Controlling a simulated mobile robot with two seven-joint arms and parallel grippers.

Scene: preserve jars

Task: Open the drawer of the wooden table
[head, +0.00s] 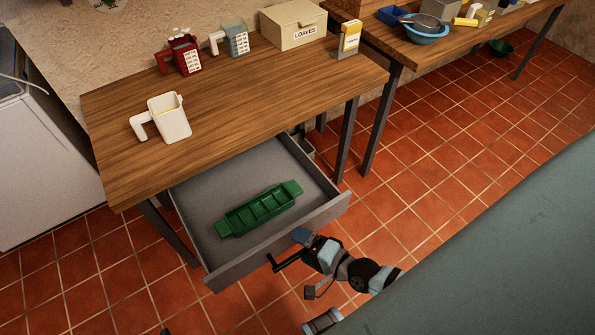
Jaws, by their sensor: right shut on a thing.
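The wooden table (230,100) stands with its grey drawer (190,197) pulled well out toward me, so the inside shows. A green divided tray (258,208) lies in the drawer. My right gripper (300,243) is at the drawer's front panel, shut on the dark drawer handle (279,263); its fingertips are partly hidden by the gripper body. My left gripper is not in view.
On the tabletop are a cream jug (169,118), a red container (184,53), a grey-blue jug (235,39), a LOAVES box (294,24) and a yellow-white box (349,38). A second table (450,44) stands right.

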